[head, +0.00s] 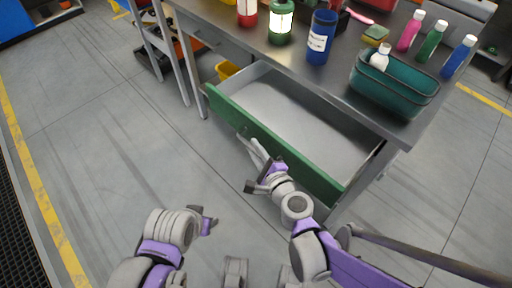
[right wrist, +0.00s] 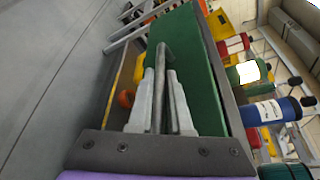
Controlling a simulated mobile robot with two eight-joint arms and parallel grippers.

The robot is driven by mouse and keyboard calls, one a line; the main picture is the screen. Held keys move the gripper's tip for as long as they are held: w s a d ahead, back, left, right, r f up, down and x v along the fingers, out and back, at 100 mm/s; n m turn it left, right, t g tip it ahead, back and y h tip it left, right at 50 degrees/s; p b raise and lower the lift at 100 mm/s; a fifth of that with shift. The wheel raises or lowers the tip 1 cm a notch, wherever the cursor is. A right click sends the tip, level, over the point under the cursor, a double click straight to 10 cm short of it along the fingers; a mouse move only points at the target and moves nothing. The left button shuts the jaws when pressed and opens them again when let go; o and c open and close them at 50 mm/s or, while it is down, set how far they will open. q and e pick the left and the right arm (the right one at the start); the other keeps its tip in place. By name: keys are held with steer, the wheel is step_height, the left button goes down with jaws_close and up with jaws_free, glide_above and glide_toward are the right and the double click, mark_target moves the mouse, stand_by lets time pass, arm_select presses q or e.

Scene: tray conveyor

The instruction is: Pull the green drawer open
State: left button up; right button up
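The green drawer (head: 270,137) stands well out from under the metal workbench, and its pale inside looks empty. Its green front also shows in the right wrist view (right wrist: 204,95). My right gripper (head: 253,146) is at the drawer front. In the right wrist view its two pale fingers (right wrist: 160,88) lie on either side of the grey bar handle (right wrist: 162,58), closed on it. My left gripper (head: 208,222) is low in the head view, apart from the drawer; its fingers are too unclear to read.
A yellow bin (head: 228,70) is below, behind the drawer. The floor left of the drawer is clear.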

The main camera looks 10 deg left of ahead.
steer(key=o, duration=0.4)
steer(key=shift+c, duration=0.2)
steer(key=p+v, duration=0.2)
steer(key=v, duration=0.8)
steer(key=shift+s+d, duration=0.2)
steer(key=shift+s, duration=0.15)
steer(key=shift+r, duration=0.15)
